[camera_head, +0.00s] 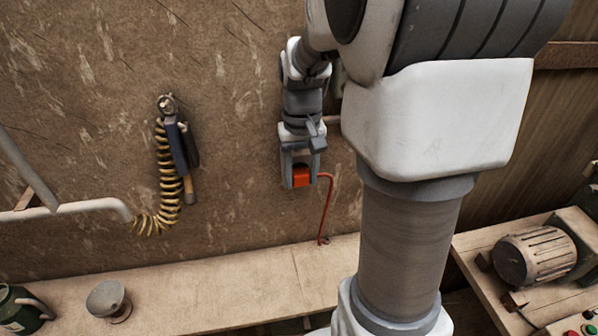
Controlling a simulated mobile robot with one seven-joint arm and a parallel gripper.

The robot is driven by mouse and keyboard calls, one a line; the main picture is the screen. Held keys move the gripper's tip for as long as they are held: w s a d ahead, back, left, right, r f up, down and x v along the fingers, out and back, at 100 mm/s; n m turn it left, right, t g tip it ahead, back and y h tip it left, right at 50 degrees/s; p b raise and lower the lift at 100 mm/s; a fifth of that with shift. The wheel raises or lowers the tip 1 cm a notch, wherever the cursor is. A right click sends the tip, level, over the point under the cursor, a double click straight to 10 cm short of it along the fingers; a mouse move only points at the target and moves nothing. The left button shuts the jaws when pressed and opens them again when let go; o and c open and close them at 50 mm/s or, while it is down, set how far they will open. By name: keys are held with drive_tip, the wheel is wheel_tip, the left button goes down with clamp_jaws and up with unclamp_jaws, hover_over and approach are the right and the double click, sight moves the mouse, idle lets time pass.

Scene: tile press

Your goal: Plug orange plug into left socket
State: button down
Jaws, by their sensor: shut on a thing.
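My gripper (301,181) hangs in front of the wall, a little above the bench, with its fingers pointing down. It is shut on the orange plug (301,176), a block-shaped body between the two fingers. An orange-red cable (329,208) runs from the plug to the right and then down to the bench top. No socket can be made out in this view; my arm covers much of the middle and right of the picture.
A long bench (190,292) runs along the wall, mostly clear. A yellow coiled hose with a tool (178,160) hangs on the wall. A small round dish (108,300) and a green can (18,308) stand at left. A motor (535,255) sits on the right-hand table.

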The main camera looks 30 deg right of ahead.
drive_tip(key=shift+c, duration=1.3)
unclamp_jaws()
wheel_tip(320, 180, up, 17)
drive_tip(key=s+a+f+n+t+b, duration=0.3)
drive_tip(key=s+a+f+t, duration=0.2)
drive_tip(key=s+a+f, duration=0.5)
drive_tip(key=s+a, duration=0.1)
drive_tip(key=s, duration=0.2)
drive_tip(key=shift+s+t, duration=0.25)
drive_tip(key=shift+t, duration=0.05)
